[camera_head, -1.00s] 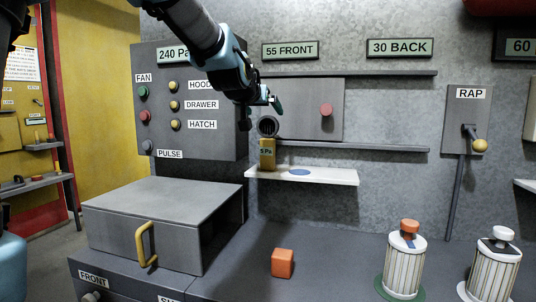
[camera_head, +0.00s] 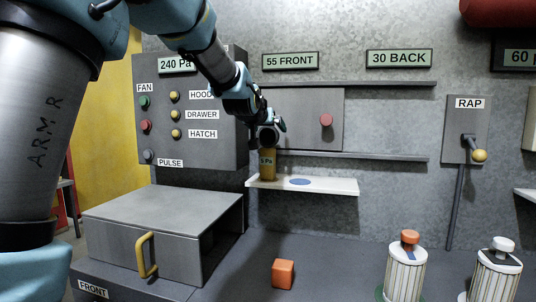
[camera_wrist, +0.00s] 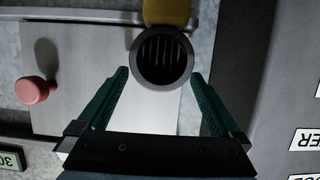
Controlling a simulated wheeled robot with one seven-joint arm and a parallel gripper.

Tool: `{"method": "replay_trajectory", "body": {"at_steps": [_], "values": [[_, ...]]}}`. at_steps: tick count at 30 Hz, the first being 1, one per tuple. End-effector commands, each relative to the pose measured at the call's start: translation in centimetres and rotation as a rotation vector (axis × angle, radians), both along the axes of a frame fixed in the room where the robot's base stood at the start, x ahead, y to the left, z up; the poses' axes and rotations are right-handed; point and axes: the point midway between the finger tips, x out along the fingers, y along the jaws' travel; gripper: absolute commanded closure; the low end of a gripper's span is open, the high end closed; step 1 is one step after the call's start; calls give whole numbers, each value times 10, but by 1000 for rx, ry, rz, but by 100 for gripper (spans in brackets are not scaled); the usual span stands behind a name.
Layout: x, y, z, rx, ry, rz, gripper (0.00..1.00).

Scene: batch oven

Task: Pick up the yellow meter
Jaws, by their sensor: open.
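The yellow meter (camera_head: 268,164), a small upright box with a display reading in Pa, stands at the left end of the white shelf (camera_head: 330,187).
A blue disc (camera_head: 300,182) lies on the shelf right of the meter. A sliding panel with a red knob (camera_head: 326,120) is behind. The button panel (camera_head: 190,120) stands close at left. An orange cube (camera_head: 283,273) and two striped canisters (camera_head: 404,272) are below.

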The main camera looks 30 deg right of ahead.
Motion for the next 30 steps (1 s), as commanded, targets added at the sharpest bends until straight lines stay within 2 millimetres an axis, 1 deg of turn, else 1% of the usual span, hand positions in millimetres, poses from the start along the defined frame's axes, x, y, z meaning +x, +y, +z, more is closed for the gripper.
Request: {"method": "replay_trajectory", "body": {"at_steps": [5, 30], "values": [[0, 0, 0, 0, 0, -1, 1], [-1, 0, 0, 0, 0, -1, 96]]}}
